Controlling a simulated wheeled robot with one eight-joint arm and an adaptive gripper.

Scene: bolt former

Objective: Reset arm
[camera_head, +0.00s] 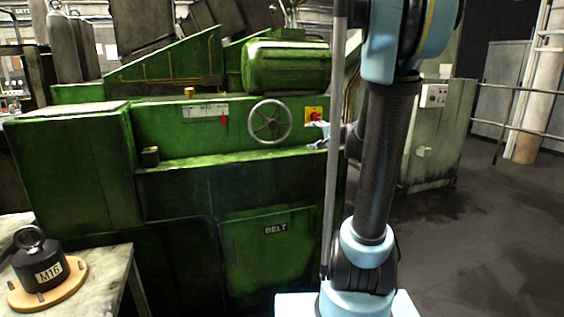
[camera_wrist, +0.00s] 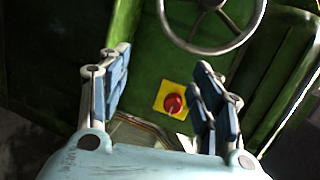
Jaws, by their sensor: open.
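My gripper (camera_wrist: 160,88) is open and empty in the wrist view, its two padded fingers spread apart. Between and beyond the fingers is a red round button (camera_wrist: 173,103) on a yellow plate (camera_wrist: 160,98), on the green machine. In the head view my arm (camera_head: 372,170) stands at the right of the machine. The gripper in the head view (camera_head: 322,128) is mostly hidden behind the arm, near the red button (camera_head: 315,116). Whether the fingers touch the machine cannot be told.
The green bolt former (camera_head: 180,190) fills the left and middle. Its handwheel (camera_head: 269,121) is left of the button and also shows in the wrist view (camera_wrist: 212,20). A bench (camera_head: 100,268) at lower left bears a black M16 weight (camera_head: 40,265). Floor (camera_head: 480,240) at the right is clear.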

